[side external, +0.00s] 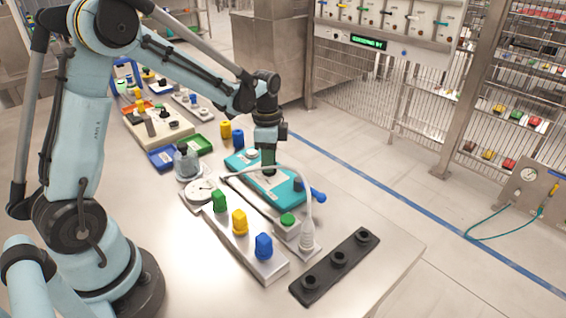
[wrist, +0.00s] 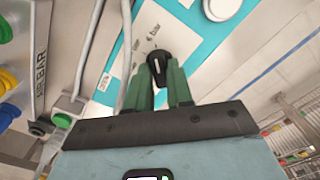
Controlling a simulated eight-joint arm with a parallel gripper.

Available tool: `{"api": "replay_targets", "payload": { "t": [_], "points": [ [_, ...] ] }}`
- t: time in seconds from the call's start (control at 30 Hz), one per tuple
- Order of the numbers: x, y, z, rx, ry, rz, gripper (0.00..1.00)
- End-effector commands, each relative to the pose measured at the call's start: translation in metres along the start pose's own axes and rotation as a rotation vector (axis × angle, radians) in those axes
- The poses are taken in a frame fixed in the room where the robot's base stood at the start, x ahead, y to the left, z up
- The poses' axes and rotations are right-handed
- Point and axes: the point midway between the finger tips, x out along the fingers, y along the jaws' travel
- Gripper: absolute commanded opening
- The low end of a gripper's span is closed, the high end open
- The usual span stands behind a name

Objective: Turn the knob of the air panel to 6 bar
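The air panel (side external: 283,190) is a teal board lying on the table in the side external view. Its teal and white face (wrist: 205,38) fills the upper middle of the wrist view. The black knob (wrist: 158,64) has a white pointer stripe, which points roughly up the wrist picture. Small "bar" labels stand around the knob, but their numbers are too small to read surely. My gripper (wrist: 158,80) points down at the panel, its two green fingers on either side of the knob. The fingertips hide the knob's sides, so whether they press on it is unclear. In the side external view my gripper (side external: 268,160) hides the knob.
A grey block with green, yellow and blue knobs (side external: 239,222) lies in front of the panel. A green button box (side external: 288,222), a white hose (side external: 306,205) and a round gauge (side external: 201,191) stand close by. A black strip (side external: 333,268) lies near the table's front edge.

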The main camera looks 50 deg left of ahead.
Motion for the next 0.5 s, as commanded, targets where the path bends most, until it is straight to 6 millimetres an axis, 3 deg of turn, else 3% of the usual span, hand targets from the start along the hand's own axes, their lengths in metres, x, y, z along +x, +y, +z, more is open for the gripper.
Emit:
{"api": "replay_targets", "payload": {
  "t": [0.03, 0.13, 0.5],
  "points": [
    [-0.0001, 0.0001, -0.0001, 0.000, 0.000, 0.000, 0.29],
    [0.0001, 0.0001, 0.0000, -0.001, 0.000, 0.000, 0.43],
    [-0.0046, 0.0000, 0.0000, -0.003, 0.000, 0.000, 0.43]
  ]
}}
